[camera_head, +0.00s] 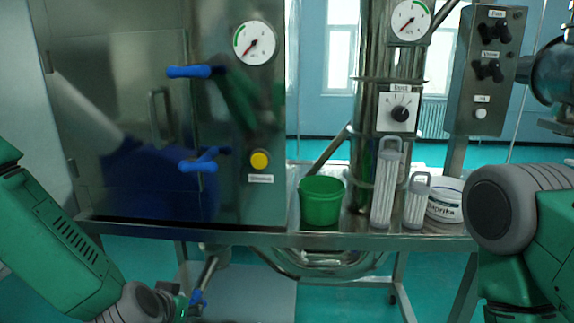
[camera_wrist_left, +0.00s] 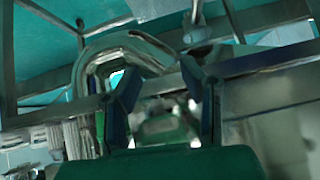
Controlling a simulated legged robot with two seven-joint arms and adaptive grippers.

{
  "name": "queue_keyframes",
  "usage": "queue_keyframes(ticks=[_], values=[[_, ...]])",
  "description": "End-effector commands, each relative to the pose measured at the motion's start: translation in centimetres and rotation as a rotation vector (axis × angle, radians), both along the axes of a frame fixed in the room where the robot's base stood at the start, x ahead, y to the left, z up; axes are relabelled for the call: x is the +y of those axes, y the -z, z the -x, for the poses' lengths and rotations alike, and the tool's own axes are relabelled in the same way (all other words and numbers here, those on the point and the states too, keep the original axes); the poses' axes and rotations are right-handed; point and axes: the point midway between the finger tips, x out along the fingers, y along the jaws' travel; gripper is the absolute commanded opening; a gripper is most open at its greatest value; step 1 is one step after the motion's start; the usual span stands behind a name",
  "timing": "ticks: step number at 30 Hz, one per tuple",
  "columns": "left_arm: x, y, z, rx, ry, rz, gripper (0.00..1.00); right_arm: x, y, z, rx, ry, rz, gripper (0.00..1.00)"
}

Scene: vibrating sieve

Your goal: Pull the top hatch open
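A large shiny metal cabinet (camera_head: 265,110) stands at the left. A broad metal door panel (camera_head: 110,70) is on its front, with a vertical metal pull handle (camera_head: 155,115). An upper blue latch handle (camera_head: 190,72) and a lower blue latch handle (camera_head: 200,162) stick out at the panel's right edge. The panel looks shut; I cannot tell for certain which part is the top hatch. My left arm reaches in at the lower left, below the cabinet. My left gripper (camera_wrist_left: 163,95) shows in the left wrist view with its fingers apart and nothing visibly held. My right gripper is out of view.
A green bucket (camera_head: 321,202), two clear ribbed containers (camera_head: 384,190) and a white tub (camera_head: 446,200) stand on the metal bench (camera_head: 350,237). A control box (camera_head: 487,70) is at upper right. A bent metal pipe (camera_wrist_left: 90,65) passes near my left gripper.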

Motion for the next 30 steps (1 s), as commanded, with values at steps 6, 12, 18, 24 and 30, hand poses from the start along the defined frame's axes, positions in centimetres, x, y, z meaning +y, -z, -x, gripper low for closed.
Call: queue_keyframes(ticks=[6, 12, 18, 24, 30], values=[[1.7, 13.9, 11.1, 0.276, 0.014, 0.011, 0.36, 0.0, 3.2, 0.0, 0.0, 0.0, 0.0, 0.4], [4.6, 22.0, 22.5, 0.54, -0.023, 0.008, 0.36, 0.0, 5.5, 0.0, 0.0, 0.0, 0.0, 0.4], [6.9, 25.0, 29.8, 0.712, -0.074, -0.007, 0.36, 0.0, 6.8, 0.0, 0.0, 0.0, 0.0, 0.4], [7.5, 25.3, 31.6, 0.754, -0.094, -0.012, 0.0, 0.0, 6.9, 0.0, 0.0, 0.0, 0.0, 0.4], [7.5, 25.3, 31.4, 0.752, -0.093, -0.011, 0.0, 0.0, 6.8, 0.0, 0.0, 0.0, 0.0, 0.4]])
